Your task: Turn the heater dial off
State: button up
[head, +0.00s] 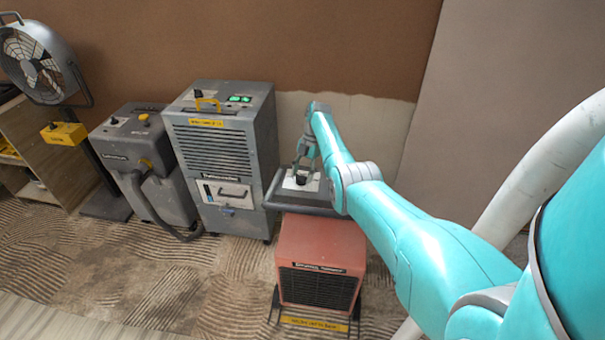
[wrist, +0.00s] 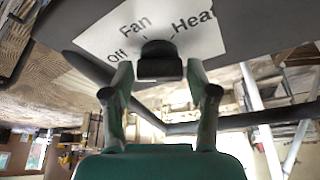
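The heater (head: 322,243) is a red box with a dark front grille, standing on the floor in the head view. On its dark top is a white label plate (head: 290,184) with a small black dial (head: 303,179). In the wrist view the dial (wrist: 160,66) is a black knob, and the plate (wrist: 205,38) reads "Off", "Fan" and "Heat". I cannot tell which mark the knob points to. My gripper (wrist: 160,70) is open, one finger on each side of the knob, with small gaps showing. In the head view my gripper (head: 306,160) points down over the dial.
A dark bar handle (head: 290,208) runs along the heater's top front edge. A tall grey dehumidifier (head: 222,150) stands close on the left, with a grey machine (head: 140,160) and a fan (head: 35,65) beyond. The plastered wall is close behind.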

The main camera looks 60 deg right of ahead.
jog(key=shift+o, duration=0.5)
jog(key=v, duration=1.2)
jog(key=shift+w, duration=0.1)
